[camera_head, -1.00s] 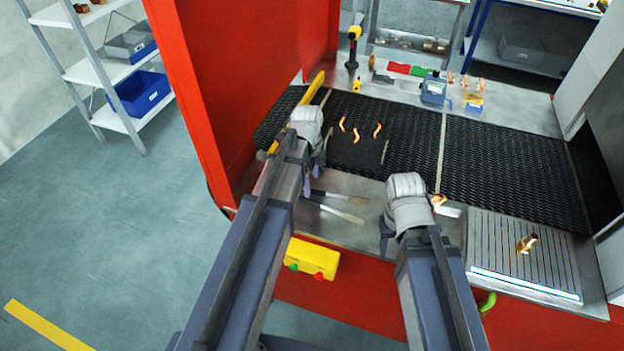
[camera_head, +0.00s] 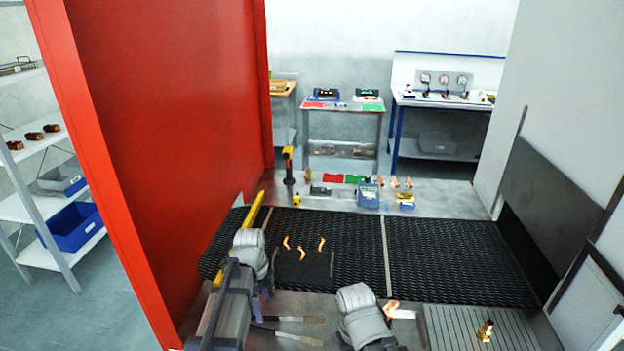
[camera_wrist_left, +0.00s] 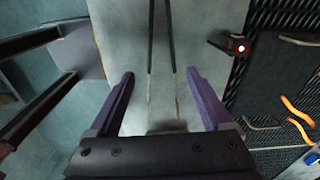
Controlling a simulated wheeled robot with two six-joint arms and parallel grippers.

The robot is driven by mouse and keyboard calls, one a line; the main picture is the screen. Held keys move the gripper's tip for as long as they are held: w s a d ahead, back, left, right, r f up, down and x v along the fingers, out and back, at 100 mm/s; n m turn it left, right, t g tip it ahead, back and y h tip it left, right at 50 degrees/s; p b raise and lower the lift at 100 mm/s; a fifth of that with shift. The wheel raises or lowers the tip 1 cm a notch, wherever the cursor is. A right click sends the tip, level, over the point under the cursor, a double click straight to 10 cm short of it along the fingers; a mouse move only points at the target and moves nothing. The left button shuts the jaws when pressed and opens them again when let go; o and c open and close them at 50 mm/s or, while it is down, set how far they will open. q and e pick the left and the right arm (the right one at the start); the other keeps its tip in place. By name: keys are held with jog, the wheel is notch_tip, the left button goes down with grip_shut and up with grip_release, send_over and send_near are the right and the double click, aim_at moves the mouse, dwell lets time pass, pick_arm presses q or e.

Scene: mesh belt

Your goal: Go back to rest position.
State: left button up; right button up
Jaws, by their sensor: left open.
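My left gripper (camera_head: 262,303) is low over the steel front ledge, beside the mesh belt (camera_head: 440,262). In the left wrist view its purple fingers (camera_wrist_left: 163,92) are spread apart with nothing between them. My right arm's grey-covered wrist (camera_head: 360,316) is at the bottom centre of the head view; its fingers are hidden. Several glowing orange pieces (camera_head: 302,254) lie on the belt's dark patch. Another orange piece (camera_head: 391,309) shows just right of my right wrist, and I cannot tell whether they touch.
A copper-coloured fitting (camera_head: 486,330) stands on the grooved plate (camera_head: 455,325). Two long-handled tools (camera_head: 292,319) lie on the ledge between my arms. A red panel (camera_head: 165,130) rises at left. A blue device (camera_head: 368,192) and a yellow-black handheld tool (camera_head: 289,165) stand behind the belt.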

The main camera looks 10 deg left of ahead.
pick_arm(q)
jog(key=s+d+f+n, duration=0.1)
jog(key=s+d+n, duration=0.1)
jog(key=s+d+n+b, duration=0.1)
jog(key=s+d+n, duration=0.1)
jog(key=d, duration=0.1)
jog(key=s+d+f+n+b, duration=0.1)
jog(key=s+d+n, duration=0.1)
jog(key=s+d, duration=0.1)
jog(key=shift+f+y, duration=0.3)
jog(key=shift+f, duration=0.05)
jog(key=s+d+f+n+y+b, duration=0.1)
jog(key=s+d+f+n+b, duration=0.1)
jog(key=s+d+n, duration=0.3)
jog(key=s+n, duration=0.2)
jog(key=s, duration=0.1)
jog(key=shift+d+n+b, duration=0.3)
jog(key=shift+d+n, duration=0.1)
